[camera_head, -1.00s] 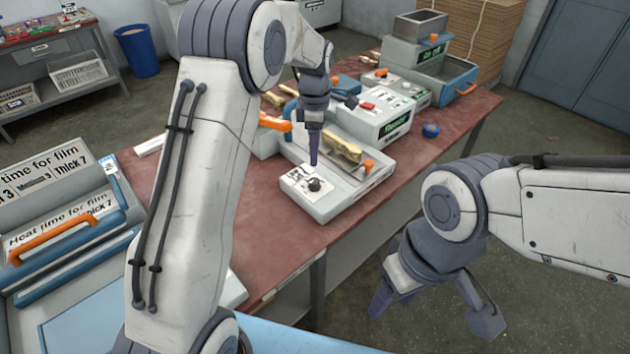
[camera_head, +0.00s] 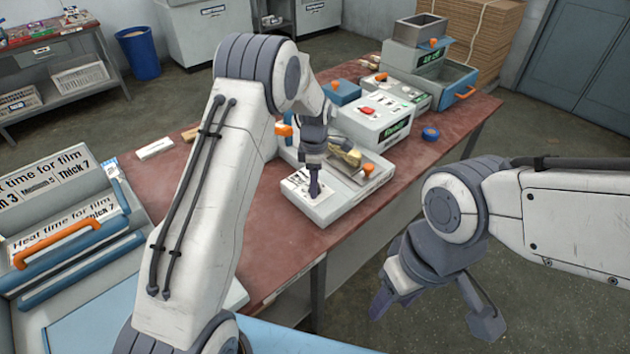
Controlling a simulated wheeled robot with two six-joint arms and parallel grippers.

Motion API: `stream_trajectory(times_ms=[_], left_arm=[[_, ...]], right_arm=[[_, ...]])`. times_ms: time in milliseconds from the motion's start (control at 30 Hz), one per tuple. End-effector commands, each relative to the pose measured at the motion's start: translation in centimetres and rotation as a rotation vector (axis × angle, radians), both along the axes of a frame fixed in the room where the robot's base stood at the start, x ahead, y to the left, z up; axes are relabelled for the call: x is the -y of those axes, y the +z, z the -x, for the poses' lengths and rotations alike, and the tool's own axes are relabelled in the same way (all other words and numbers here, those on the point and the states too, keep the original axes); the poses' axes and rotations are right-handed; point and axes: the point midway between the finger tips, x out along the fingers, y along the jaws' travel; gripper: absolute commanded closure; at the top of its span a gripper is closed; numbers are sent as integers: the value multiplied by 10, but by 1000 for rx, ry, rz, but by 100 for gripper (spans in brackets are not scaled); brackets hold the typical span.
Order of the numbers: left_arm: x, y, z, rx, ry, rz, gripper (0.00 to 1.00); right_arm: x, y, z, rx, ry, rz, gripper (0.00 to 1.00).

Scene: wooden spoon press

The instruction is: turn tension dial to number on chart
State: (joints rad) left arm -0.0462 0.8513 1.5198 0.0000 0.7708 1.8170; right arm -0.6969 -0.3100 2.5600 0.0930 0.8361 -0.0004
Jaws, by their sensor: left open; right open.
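The press (camera_head: 325,212) is a pale machine on the red-brown table, with a white dial plate (camera_head: 294,184) at its near end. The dark tension dial is hidden behind my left gripper (camera_head: 314,194), which points down right over the plate. My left gripper is open; I cannot tell whether its fingers touch the dial. A chart (camera_head: 50,175) at the left reads "Heat time for film", with "Medium 5" and "Thick 7" visible. My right gripper (camera_head: 425,310) is open and empty, in front of the table above the floor.
A wooden spoon piece (camera_head: 346,156) lies on the press behind my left gripper. A machine marked "Ready" (camera_head: 372,122) and a blue tape roll (camera_head: 430,134) stand farther back. A grey and blue machine with an orange handle (camera_head: 60,243) is at the left.

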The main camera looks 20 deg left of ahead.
Motion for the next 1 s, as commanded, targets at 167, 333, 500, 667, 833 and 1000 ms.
stream_trajectory(times_ms=[167, 333, 500, 667, 833, 1000], left_arm=[[0, 0, 0, 0, 0, 0, 77], [0, 0, 0, 0, 0, 0, 100], [0, 1, 0, 0, -16, 0, 100], [0, 1, 0, 0, -73, 0, 100], [0, 2, 0, 0, -184, 0, 100], [0, 2, 0, 1, -336, 0, 100]], right_arm=[[0, 0, 0, 0, 0, 0, 47], [0, 0, 0, 0, 0, 0, 47], [0, 0, 0, 0, 0, 0, 47], [0, 2, 0, 0, 0, 0, 47], [0, 4, 0, 0, 0, 0, 47], [0, 6, 0, 0, 0, 0, 47]])
